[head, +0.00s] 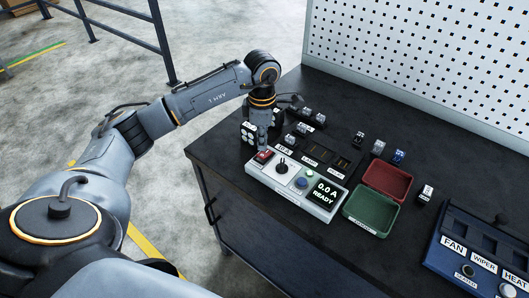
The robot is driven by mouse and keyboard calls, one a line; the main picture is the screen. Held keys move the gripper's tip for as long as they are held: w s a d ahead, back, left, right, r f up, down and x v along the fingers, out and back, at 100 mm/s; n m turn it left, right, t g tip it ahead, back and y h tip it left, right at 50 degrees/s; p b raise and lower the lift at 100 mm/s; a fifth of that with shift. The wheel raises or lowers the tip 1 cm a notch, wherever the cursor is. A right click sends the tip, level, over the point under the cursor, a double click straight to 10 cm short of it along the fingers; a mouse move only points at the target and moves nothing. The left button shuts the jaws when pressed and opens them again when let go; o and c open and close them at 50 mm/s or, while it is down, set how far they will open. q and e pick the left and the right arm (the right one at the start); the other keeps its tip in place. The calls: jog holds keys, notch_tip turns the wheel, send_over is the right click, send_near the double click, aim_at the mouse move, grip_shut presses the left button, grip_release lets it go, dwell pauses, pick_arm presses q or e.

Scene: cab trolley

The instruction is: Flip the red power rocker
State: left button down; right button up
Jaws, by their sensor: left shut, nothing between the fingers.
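The red power rocker (264,156) sits at the left end of a light grey control box (289,191) on the dark bench. My left gripper (263,147) points down just above the rocker, its fingers together and empty. I cannot tell whether the fingertips touch the rocker, and the fingers partly cover its far side. The rocker's tilt is too small to read. The box's display (324,194) shows "0.0 A READY". My right gripper is not in view.
The box also bears a black knob (282,168) and a blue button (301,182). Red (388,180) and green (371,211) trays stand to the right. Several small switches stand behind. A blue panel (478,255) is at the far right. The bench's front left is clear.

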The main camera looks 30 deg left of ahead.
aim_at(263, 155)
pick_arm(q)
jog(key=shift+f+b, duration=1.15)
jog(key=shift+f, duration=0.35)
dwell(0.8)
jog(key=shift+r+p, duration=2.2)
jog(key=shift+r, duration=1.4)
jog(key=shift+d+f, duration=0.1)
